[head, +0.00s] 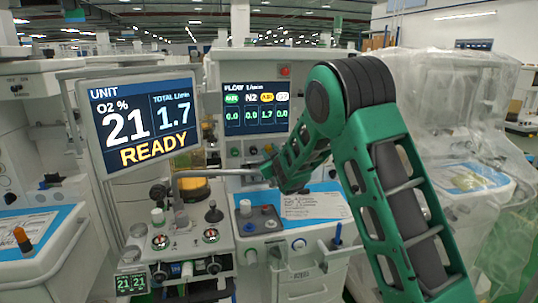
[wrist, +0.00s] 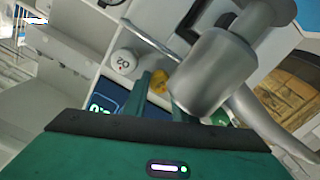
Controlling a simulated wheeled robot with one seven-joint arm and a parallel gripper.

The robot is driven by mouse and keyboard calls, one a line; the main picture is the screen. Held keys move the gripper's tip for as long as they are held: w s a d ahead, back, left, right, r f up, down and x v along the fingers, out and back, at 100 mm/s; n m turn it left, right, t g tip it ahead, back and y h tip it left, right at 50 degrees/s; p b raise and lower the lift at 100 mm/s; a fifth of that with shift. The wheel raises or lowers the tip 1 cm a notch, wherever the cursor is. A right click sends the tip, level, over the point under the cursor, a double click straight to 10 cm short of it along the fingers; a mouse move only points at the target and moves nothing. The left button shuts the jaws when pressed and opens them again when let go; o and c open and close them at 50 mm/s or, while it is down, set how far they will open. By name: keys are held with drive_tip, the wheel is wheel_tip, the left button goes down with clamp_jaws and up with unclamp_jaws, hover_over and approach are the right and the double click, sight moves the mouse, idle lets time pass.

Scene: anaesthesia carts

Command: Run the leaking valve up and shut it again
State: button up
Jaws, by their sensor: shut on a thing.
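The flow screen (head: 255,108) shows several columns; the third, with a yellow label, reads 1.7 and the others 0.0. The tilted unit monitor (head: 138,120) reads O2 21 %, total 1.7 L/min, READY. A yellow valve knob (wrist: 159,81) shows between the fingertips of my gripper (wrist: 160,92) in the wrist view. My gripper is shut on that knob; its front is partly hidden by the fingers. A white knob marked O2 (wrist: 123,62) is beside it, apart from the fingers. In the head view my gripper (head: 270,168) reaches to the knob row below the flow screen.
A bent metal pipe (head: 205,173) crosses in front of the machine near my gripper. A large grey metal cylinder (wrist: 212,72) is close by in the wrist view. A blue-matted worktop (head: 325,203) lies below. A plastic-covered machine (head: 455,130) stands at right.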

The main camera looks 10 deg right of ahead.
drive_tip(key=o, duration=0.8)
drive_tip(key=shift+s, duration=0.1)
drive_tip(key=s, duration=1)
drive_tip(key=shift+s+f, duration=0.1)
drive_tip(key=shift+s, duration=0.15)
drive_tip(key=shift+c, duration=0.2)
